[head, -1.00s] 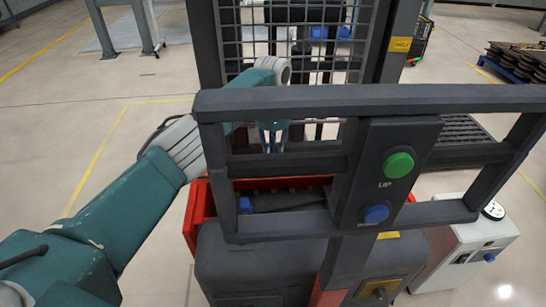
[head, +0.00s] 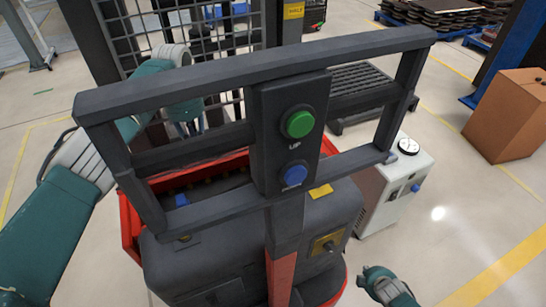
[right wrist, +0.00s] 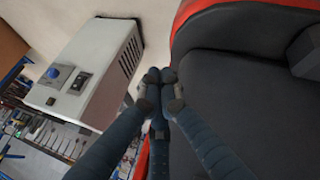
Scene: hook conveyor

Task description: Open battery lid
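The red pallet truck has a red-rimmed bay (head: 130,225) behind its dark rounded hood (head: 240,250). Inside the bay is a dark surface with small yellowish parts and a blue piece (head: 182,200); I cannot tell which part is the battery lid. My left gripper (head: 190,127) hangs above the bay behind the truck's handle frame, partly hidden by a bar; its finger opening is unclear. My right gripper (head: 368,275) is low, right of the hood. In the right wrist view its fingers (right wrist: 160,78) meet at the tips with nothing between them, near the dark hood.
The handle frame (head: 270,70) with a green UP button (head: 298,124) and a blue button (head: 293,174) stands between me and the bay. A white cabinet (head: 398,190) is right of the truck. A brown box (head: 510,115) stands farther right. Floor at lower right is clear.

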